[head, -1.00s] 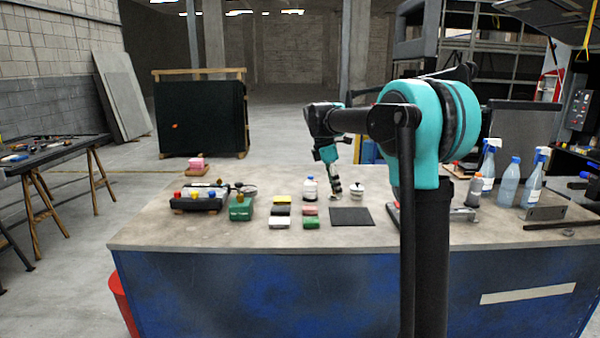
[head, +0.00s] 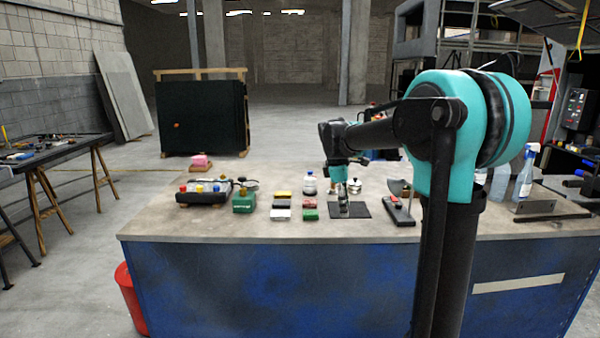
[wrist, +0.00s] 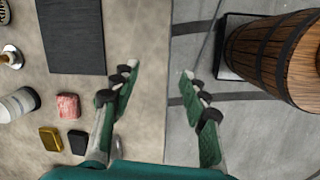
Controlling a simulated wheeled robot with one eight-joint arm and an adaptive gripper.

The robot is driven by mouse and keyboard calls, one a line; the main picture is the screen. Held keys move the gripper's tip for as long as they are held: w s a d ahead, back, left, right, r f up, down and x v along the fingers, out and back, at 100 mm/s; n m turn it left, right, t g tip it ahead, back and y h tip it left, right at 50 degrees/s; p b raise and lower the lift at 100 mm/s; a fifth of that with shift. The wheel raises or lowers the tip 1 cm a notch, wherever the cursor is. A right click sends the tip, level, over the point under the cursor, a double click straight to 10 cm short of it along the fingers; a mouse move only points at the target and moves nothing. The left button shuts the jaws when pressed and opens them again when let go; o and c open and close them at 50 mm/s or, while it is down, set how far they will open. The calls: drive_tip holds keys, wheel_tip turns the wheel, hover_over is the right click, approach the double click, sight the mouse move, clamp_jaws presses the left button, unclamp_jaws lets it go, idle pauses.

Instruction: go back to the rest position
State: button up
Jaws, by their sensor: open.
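My gripper (head: 343,204) hangs from my arm above the worktable (head: 150,229), in front of the dark square mat (head: 361,210) in the head view. In the wrist view my gripper (wrist: 156,88) shows two green-padded fingers spread apart with nothing between them. The fingers straddle the table edge in that view, with table at left and floor at right. The dark mat (wrist: 72,36) lies to the left of the fingers.
Several small blocks, including a pink one (wrist: 68,106), lie on the table near a white bottle (head: 310,184). Spray bottles (head: 526,174) stand right. A wooden barrel (wrist: 280,55) shows beyond the table edge.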

drive_tip(key=s+d+f+m+t+y, duration=0.1)
drive_tip(key=s+d+f+m, duration=0.1)
drive_tip(key=s+f+m, duration=0.5)
drive_tip(key=s+d+f+m+t+y, duration=0.1)
drive_tip(key=s+f+m, duration=0.7)
drive_tip(key=s, duration=1.1)
wheel_tip(320, 180, down, 4)
drive_tip(key=shift+s+d+t, duration=0.25)
drive_tip(key=shift+d+t, duration=0.35)
drive_tip(key=shift+d, duration=0.3)
